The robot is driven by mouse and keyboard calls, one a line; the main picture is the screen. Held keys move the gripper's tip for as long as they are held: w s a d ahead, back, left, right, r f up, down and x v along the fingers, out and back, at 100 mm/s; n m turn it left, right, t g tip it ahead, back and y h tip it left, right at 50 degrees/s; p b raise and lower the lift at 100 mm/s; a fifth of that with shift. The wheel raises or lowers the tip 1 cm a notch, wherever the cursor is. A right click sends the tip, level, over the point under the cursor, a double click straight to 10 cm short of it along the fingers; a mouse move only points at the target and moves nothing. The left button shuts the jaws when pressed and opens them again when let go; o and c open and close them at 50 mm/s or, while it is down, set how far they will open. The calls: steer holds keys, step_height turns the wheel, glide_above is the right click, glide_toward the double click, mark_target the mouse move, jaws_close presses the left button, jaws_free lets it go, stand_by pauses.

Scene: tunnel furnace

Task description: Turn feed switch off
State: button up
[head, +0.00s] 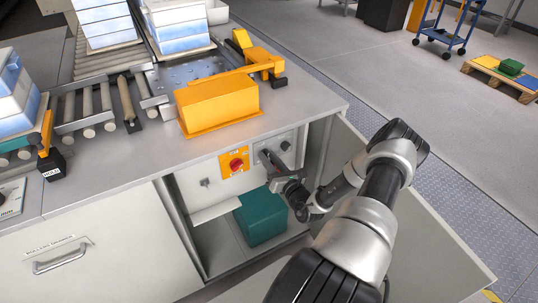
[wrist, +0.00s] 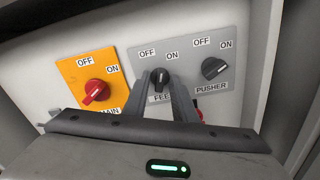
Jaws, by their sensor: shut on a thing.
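The feed switch (wrist: 160,76) is a black knob on a grey plate, with OFF at its upper left and ON at its upper right. The label under it is partly hidden by my fingers and reads "FEE". My gripper (wrist: 161,80) is shut on this knob, one finger on each side, facing the panel. The knob's exact pointing is hard to tell between the fingers. In the head view my gripper (head: 268,157) reaches into the open cabinet and hides most of the feed switch.
The red main switch (wrist: 96,91) on an orange plate is left of the feed switch. The black pusher switch (wrist: 214,69) is close on the right. A red part shows behind my right finger. A green box (head: 260,217) stands below; the cabinet door (head: 425,215) is open on the right.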

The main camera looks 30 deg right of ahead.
steer(key=shift+n+p, duration=0.7)
steer(key=shift+n, duration=1.3)
steer(key=o, duration=0.7)
steer(key=shift+s, duration=0.1)
steer(key=s, duration=0.5)
steer(key=s+p, duration=0.1)
steer(key=s, duration=0.5)
steer(key=s+a, duration=0.1)
steer(key=s, duration=0.5)
steer(key=shift+s+p, duration=0.15)
steer(key=shift+p, duration=0.15)
